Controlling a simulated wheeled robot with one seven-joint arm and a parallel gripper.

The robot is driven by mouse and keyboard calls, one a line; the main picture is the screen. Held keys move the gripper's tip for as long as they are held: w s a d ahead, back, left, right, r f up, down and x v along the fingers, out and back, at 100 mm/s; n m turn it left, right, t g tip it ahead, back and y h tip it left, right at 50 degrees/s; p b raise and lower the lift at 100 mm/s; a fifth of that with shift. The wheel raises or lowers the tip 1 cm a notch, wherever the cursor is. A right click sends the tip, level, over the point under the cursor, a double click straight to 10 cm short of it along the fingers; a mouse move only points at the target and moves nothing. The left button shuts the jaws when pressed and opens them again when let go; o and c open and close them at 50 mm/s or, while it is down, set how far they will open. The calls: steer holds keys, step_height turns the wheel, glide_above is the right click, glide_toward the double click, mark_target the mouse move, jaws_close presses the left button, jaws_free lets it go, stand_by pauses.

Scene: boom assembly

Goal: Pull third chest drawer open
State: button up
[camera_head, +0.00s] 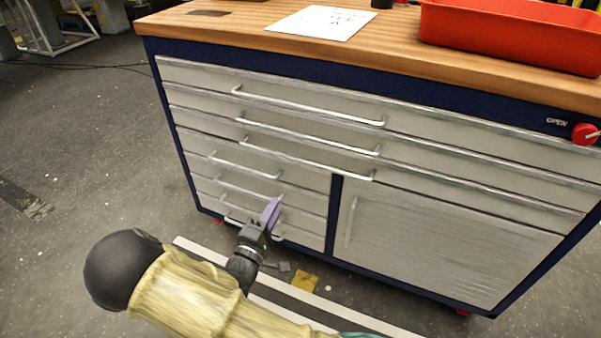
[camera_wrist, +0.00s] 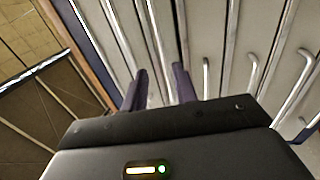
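The chest (camera_head: 334,215) has a navy frame and light grey drawer fronts, all looking flush and closed. The third wide drawer from the top (camera_head: 440,188) has a long bar handle (camera_head: 308,162) just above the cupboard and smaller drawers. My gripper (camera_head: 271,212) is in front of the lower left small drawers, below and left of that handle. In the wrist view my gripper (camera_wrist: 160,85) shows two dark fingers apart, with drawer fronts behind and nothing visibly held. In the head view the fingers partly hide the small drawers' handles. I cannot tell whether they touch the chest.
The wooden top (camera_head: 230,28) carries a paper sheet (camera_head: 322,22) and a red tray (camera_head: 510,35). A red knob (camera_head: 584,134) sits at the upper right of the chest. Small drawer handles (camera_head: 245,168) stick out at the left.

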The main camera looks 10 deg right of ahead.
mark_target(301, 161)
steer(key=shift+r, duration=0.1)
steer(key=shift+d, duration=0.1)
steer(key=b+x, duration=0.4)
steer(key=x, duration=1.3)
steer(key=shift+w+d, duration=0.1)
steer(key=shift+w, duration=0.1)
steer(key=shift+c, duration=0.4)
jaws_close()
